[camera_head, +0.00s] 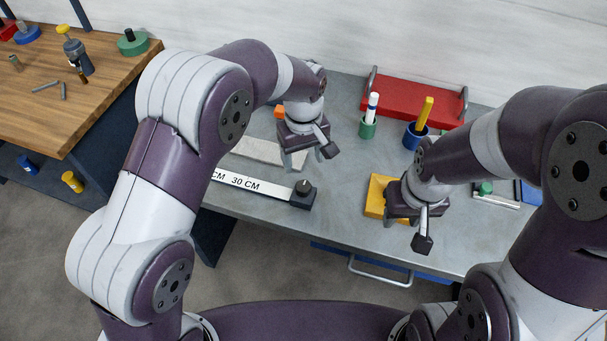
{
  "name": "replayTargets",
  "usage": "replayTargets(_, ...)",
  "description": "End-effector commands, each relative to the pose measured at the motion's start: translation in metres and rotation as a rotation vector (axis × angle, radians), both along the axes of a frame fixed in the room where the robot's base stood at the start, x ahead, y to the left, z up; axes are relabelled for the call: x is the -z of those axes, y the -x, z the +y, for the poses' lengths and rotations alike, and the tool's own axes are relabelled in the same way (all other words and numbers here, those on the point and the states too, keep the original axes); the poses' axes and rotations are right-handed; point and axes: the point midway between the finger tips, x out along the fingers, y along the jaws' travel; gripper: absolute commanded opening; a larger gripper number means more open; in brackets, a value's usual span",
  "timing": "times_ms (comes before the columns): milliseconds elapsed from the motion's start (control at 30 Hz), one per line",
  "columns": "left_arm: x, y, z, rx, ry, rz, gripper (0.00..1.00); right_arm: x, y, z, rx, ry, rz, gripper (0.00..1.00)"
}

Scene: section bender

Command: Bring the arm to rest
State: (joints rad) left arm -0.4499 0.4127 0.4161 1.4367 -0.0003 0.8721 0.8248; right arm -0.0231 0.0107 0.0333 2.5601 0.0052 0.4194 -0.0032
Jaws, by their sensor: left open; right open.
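My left arm comes in from the left and reaches over the grey workbench (345,205). My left gripper (307,158) hangs above the bench, near a grey flat bar and a black-and-white ruler piece (245,183). It is open with nothing seen between its fingers. My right gripper (408,228) is above the bench's front part, beside and partly over a yellow block (375,197). It is open and appears empty. The arm links hide parts of the bench on both sides.
A red tray (415,98) with handles lies at the back. A green cup (367,128) and a blue cup (411,138) hold upright items. A wooden table (95,70) with tools stands at left.

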Motion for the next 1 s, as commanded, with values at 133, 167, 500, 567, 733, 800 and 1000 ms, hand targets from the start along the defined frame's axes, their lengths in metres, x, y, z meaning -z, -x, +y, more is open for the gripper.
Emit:
replayTargets(133,-0.021,0.0,0.0,0.0,0.001,-0.001,0.67,0.004,0.0,0.0,0.0,0.0,0.0,0.43)
replayTargets(167,-0.023,0.0,0.0,0.0,0.001,-0.001,0.67,0.004,0.0,0.0,0.0,0.0,0.0,0.43)
replayTargets(500,-0.027,0.0,0.0,0.0,0.0,0.0,0.67,0.003,0.0,0.0,0.0,0.0,0.0,0.43)
replayTargets(567,-0.027,0.0,0.0,0.0,0.0,0.0,0.67,0.003,0.0,0.0,0.0,0.0,0.0,0.43)
replayTargets(733,-0.027,0.0,0.0,0.019,0.0,-0.001,0.67,0.003,0.0,0.0,0.0,0.0,0.0,0.43)
replayTargets(800,-0.025,-0.005,-0.002,0.104,0.012,-0.029,0.67,0.003,0.0,0.0,0.0,0.0,0.0,0.43)
replayTargets(1000,0.0,0.049,0.055,0.467,0.006,-0.049,0.67,0.003,0.0,0.0,0.0,0.0,0.0,0.43)
